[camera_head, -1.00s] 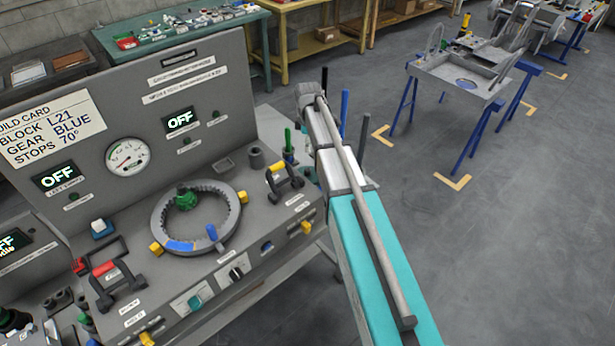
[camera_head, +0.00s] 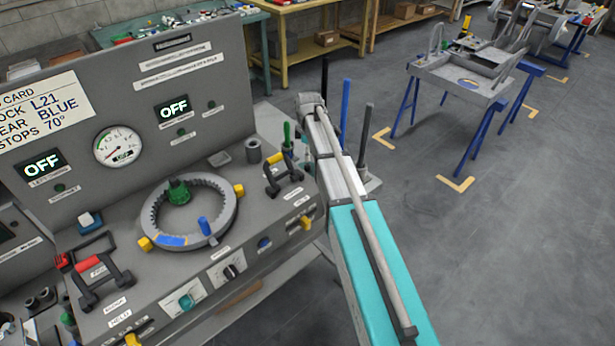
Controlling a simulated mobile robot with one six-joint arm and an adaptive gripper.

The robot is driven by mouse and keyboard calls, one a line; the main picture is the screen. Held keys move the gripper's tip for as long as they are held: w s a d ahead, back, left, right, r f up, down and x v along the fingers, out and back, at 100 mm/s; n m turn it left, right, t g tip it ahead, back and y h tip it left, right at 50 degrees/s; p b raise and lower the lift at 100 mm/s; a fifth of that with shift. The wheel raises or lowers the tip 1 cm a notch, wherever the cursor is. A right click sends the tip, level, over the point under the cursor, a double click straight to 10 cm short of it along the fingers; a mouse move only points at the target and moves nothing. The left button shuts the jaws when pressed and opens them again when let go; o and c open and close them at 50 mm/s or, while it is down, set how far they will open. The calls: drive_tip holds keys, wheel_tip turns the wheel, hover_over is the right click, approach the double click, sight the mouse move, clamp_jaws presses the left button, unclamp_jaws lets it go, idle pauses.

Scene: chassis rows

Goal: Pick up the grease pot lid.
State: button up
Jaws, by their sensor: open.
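I cannot pick out a grease pot or its lid in the head view. A small grey cup-like cylinder (camera_head: 254,151) stands at the back right of the console top, but I cannot tell what it is. My arm (camera_head: 375,260), teal and grey, reaches from the bottom right up to a bend beside the console's right end. My gripper does not show; the far part of the arm is hidden behind the bend.
The grey console (camera_head: 80,225) fills the left, with a toothed ring (camera_head: 233,212), a green knob (camera_head: 178,191), handles and switches. Upright rods (camera_head: 346,112) stand just right of the arm. A blue-legged stand (camera_head: 465,80) is at back right. Open floor (camera_head: 530,230) lies to the right.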

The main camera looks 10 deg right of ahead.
sight(307, 165)
drive_tip(key=shift+f+b, duration=0.6)
drive_tip(key=shift+f, duration=0.3)
drive_tip(key=shift+f, duration=0.1)
drive_tip(key=shift+a+f+b, duration=0.15)
drive_tip(key=shift+f+b, duration=2.35)
drive_tip(key=shift+b, duration=0.1)
clamp_jaws()
